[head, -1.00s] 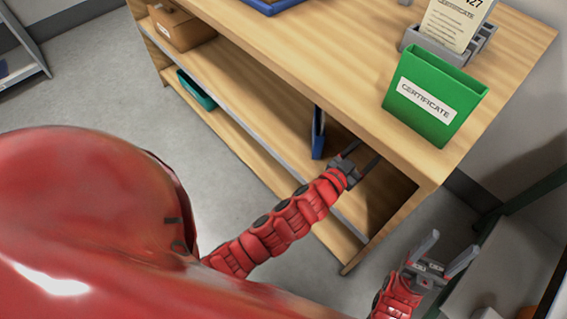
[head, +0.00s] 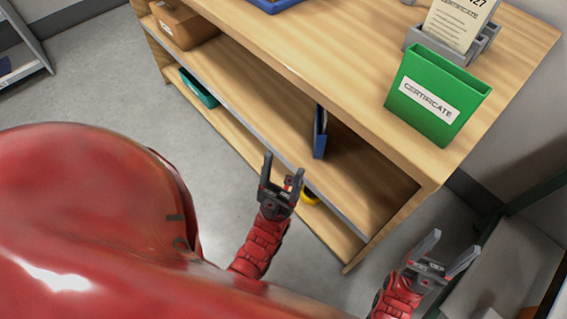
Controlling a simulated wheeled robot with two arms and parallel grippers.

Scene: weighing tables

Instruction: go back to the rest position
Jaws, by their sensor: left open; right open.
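My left gripper (head: 282,178) is open and empty, fingers pointing up in the picture, in front of the shelf edge of the wooden table (head: 345,119). My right gripper (head: 447,252) is open and empty at the lower right, to the right of the table's near corner. Nothing is seen between the fingers of either gripper.
A green certificate box (head: 437,97) and a grey holder with a card (head: 458,27) stand on the tabletop. A blue thing (head: 320,132), a brown box (head: 183,24), a teal tray (head: 198,88) and a yellow thing (head: 310,196) are on the shelves. Grey floor (head: 90,85) is clear at left.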

